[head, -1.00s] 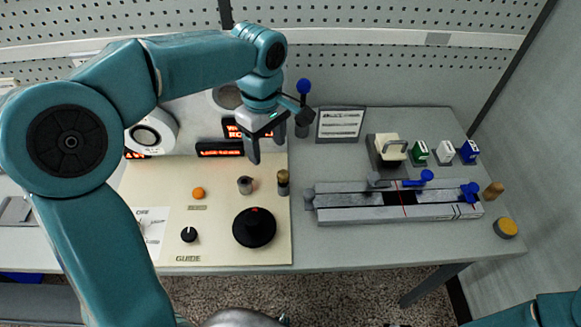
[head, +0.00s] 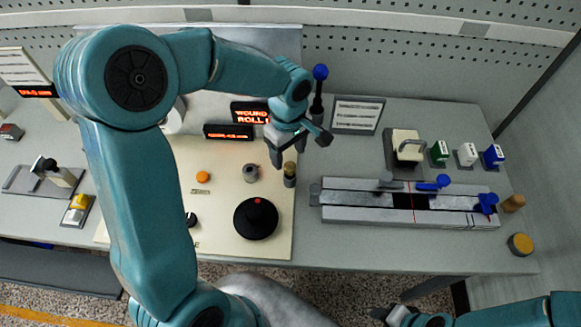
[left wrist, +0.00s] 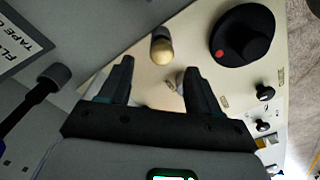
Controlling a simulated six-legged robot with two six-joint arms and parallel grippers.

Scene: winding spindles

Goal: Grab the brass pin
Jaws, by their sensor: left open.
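The brass pin (head: 290,172) stands upright at the right edge of the cream panel, a dark cylinder with a brass-coloured rounded top. It also shows in the left wrist view (left wrist: 161,48), beyond the fingertips and roughly between them. My left gripper (head: 288,153) is open and empty just above and behind the pin, apart from it. In the left wrist view its two dark fingers (left wrist: 158,68) stand spread. My right arm comes in at the bottom right; a dark tip (head: 383,313) shows there, too little to tell its jaws.
A short grey post (head: 250,173) stands left of the pin, and a black knob (head: 256,218) in front of it. A blue-knobbed lever (head: 320,73) rises behind my left gripper. A grey rail fixture (head: 345,215) lies to the right. Lit displays (head: 228,132) stand behind the panel.

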